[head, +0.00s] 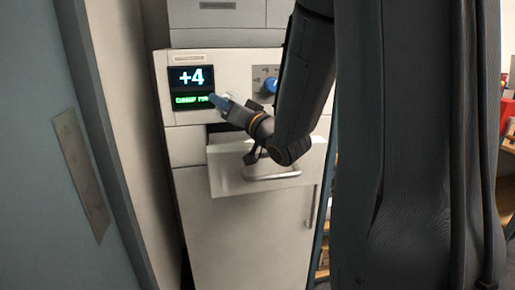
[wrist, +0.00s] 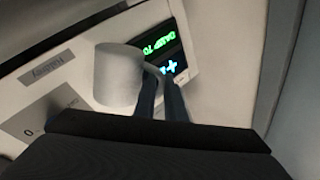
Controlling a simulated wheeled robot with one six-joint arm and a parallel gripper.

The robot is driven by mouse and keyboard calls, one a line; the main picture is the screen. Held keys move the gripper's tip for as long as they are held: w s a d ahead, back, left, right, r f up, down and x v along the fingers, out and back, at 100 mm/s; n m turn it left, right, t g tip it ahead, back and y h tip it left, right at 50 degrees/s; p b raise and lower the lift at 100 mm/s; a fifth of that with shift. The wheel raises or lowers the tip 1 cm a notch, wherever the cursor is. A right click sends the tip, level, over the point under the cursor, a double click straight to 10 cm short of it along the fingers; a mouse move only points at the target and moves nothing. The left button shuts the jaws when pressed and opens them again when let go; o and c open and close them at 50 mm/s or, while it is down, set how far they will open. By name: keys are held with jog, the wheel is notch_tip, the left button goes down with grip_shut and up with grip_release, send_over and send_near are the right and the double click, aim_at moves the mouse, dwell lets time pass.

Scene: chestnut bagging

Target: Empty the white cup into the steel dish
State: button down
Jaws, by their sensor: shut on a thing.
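The white cup (wrist: 117,76) is in the wrist view, at the tips of my gripper (wrist: 163,88). The two dark fingers are shut on it at its right side, where its handle seems to be. I cannot see into the cup. I cannot make out the cup clearly there. The steel dish is not seen in either view.
A pale cabinet has a display (head: 192,88) reading +4 and a blue knob (head: 270,85) beside it. Its drawer (head: 230,180) is pulled out below my gripper; the inside is mostly hidden. A grey door or panel (head: 40,200) stands close on the left.

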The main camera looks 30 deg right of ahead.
aim_at(228, 94)
jog(key=shift+d+r+m, duration=0.25)
jog(key=shift+d+m, duration=0.15)
jog(key=shift+d+f+m+t+h, duration=0.15)
jog(key=shift+d+m+t+h, duration=0.15)
jog(key=shift+m, duration=0.5)
jog(key=shift+d, duration=0.1)
jog(key=shift+d+r+m+h, duration=0.25)
jog(key=shift+r+m, duration=0.3)
jog(key=shift+m, duration=0.35)
jog(key=shift+d+r+m+t+p, duration=0.15)
jog(key=shift+r+m+t+p, duration=0.25)
jog(key=shift+m, duration=0.3)
jog(key=shift+d+r+m+h+p, duration=0.3)
jog(key=shift+m+h+p, duration=0.05)
jog(key=shift+m, duration=0.35)
jog(key=shift+d+f+m+t+h, duration=0.15)
jog(key=shift+d+m+h, duration=0.2)
jog(key=shift+m, duration=0.25)
jog(key=shift+d+f+m+t+h, duration=0.15)
jog(key=shift+d+m+h, duration=0.15)
jog(key=shift+m, duration=0.3)
